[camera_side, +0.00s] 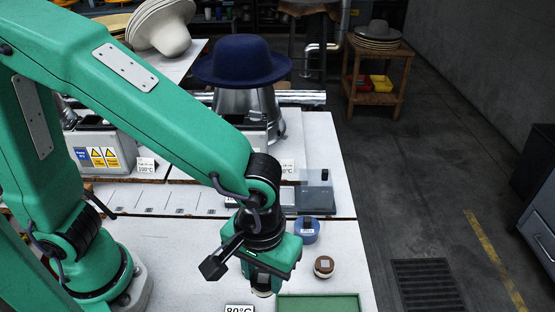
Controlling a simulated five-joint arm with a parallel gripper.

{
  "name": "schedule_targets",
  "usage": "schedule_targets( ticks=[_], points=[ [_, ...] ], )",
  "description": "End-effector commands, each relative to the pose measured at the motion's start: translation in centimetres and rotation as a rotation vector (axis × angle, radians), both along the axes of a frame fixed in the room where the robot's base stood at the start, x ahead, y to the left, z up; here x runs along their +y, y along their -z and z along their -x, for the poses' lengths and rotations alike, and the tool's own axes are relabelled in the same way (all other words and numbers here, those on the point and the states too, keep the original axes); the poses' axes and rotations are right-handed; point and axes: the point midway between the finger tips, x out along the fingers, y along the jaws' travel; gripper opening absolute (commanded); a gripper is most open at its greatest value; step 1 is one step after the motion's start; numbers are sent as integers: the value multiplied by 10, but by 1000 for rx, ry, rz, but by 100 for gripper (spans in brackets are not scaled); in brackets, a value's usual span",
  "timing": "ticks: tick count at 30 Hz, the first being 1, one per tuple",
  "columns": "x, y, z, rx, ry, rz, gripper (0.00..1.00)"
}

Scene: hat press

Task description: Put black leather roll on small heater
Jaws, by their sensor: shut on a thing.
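My gripper (262,288) points down over the white table at the bottom centre. It is shut on a small roll (262,293), mostly hidden by the jaws; only a dark part and a pale lower edge show. It is likely the black leather roll, but its colour is not clear. No other black roll shows. A grey heater box (92,155) with yellow warning labels stands at the left, by a 100°C card. Another box (254,138) is partly hidden behind my arm. I cannot tell which one is the small heater.
A blue round piece (306,231) and a brown-topped roll (324,266) stand right of my gripper. A green tray (318,303) lies in front, near an 80°C card (239,309). A navy hat (243,61) sits on a metal form behind. A grey device (318,192) stands near the right edge.

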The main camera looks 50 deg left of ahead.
Motion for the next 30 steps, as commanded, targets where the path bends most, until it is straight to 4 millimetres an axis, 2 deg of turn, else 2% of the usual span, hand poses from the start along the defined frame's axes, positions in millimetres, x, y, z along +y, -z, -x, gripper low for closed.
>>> schedule_targets(
  ticks=[8,14,17,23,30],
  points=[
    [0,0,-2,0,-1,1,14],
    [4,-2,-16,-2,-11,2,14],
    [9,-4,-30,-1,-19,1,14],
    [26,-9,-70,-1,-41,1,14],
    [61,-16,-123,-1,-70,1,14]
  ],
)
